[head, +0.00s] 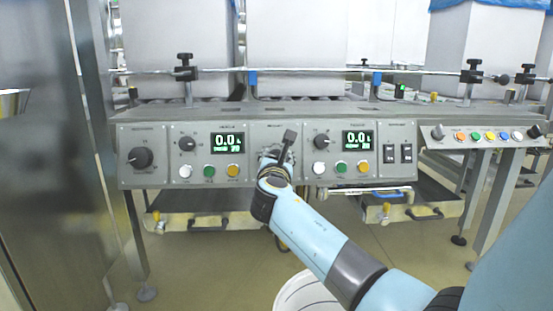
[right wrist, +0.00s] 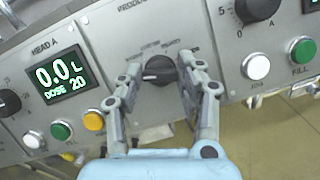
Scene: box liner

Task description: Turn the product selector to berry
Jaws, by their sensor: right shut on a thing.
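The product selector (right wrist: 161,71) is a dark round knob with a white pointer line, on the grey front panel under the word PRODUCT. Its pointer aims to the left in the right wrist view. The small labels around it are too blurred to read surely. My right gripper (right wrist: 158,78) has a finger on each side of the knob and is shut on it. In the head view my right gripper (head: 273,160) reaches the middle of the panel and hides most of the selector. My left gripper is not in view.
Left of the selector is the HEAD A display (right wrist: 62,77) with white, green and orange buttons below. Right of it are another dark knob (head: 321,142), a second display (head: 357,142) and more buttons. A dark knob (head: 140,157) sits at the panel's left end. A white bin (head: 305,292) stands below.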

